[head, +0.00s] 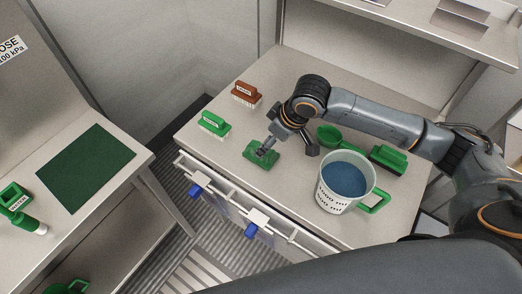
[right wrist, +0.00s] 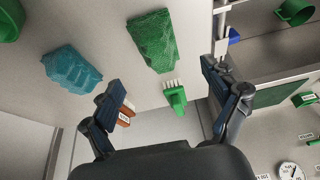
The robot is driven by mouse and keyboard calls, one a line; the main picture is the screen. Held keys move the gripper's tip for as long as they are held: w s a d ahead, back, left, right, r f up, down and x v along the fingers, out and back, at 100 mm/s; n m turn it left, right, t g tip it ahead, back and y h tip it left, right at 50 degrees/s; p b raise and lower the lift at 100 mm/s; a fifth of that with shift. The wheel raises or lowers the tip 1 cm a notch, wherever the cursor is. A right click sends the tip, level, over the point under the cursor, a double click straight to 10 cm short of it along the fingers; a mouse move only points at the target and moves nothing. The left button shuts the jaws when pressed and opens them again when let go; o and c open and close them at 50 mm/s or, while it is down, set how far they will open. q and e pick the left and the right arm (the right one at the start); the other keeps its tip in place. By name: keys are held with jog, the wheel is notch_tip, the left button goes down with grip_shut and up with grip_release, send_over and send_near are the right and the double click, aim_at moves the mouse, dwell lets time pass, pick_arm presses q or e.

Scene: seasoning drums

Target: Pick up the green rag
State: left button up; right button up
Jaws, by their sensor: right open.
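The green rag (head: 254,153) lies crumpled on the steel table near its front edge. In the right wrist view the rag (right wrist: 153,40) is at the top middle, beyond my fingertips. My left gripper is not in view.
A green brush (head: 214,124) and a brown brush (head: 246,93) stand left of the rag. A jug of blue contents (head: 345,180), a green scoop (head: 329,136) and another green brush (head: 388,159) are on the right. A teal cloth (right wrist: 72,68) lies left of the rag in the wrist view.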

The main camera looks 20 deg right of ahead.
aim_at(266, 162)
jog(key=x, duration=0.2)
jog(key=shift+w+f, duration=0.15)
jog(key=shift+f, duration=0.15)
jog(key=shift+w+f, duration=0.1)
jog(key=shift+f, duration=0.15)
jog(key=shift+a+f, duration=0.15)
jog(key=shift+f, duration=0.05)
jog(key=p+x, duration=0.1)
jog(key=x, duration=0.3)
jog(key=shift+w+f+p, duration=0.15)
jog(key=shift+w+p, duration=0.05)
jog(key=shift+p, duration=0.2)
jog(key=shift+f, duration=0.25)
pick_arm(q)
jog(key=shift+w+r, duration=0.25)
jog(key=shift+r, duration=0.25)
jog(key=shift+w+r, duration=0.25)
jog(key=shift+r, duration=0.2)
pick_arm(e)
jog(key=c, duration=1.2)
